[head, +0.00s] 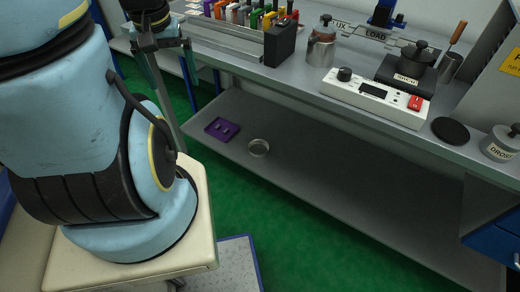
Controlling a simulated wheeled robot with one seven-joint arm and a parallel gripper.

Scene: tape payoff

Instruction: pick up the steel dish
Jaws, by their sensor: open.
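My blue arm covers the left side of the view.
The purple tray (222,129) holds small items. The shelf right of the dish is clear.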

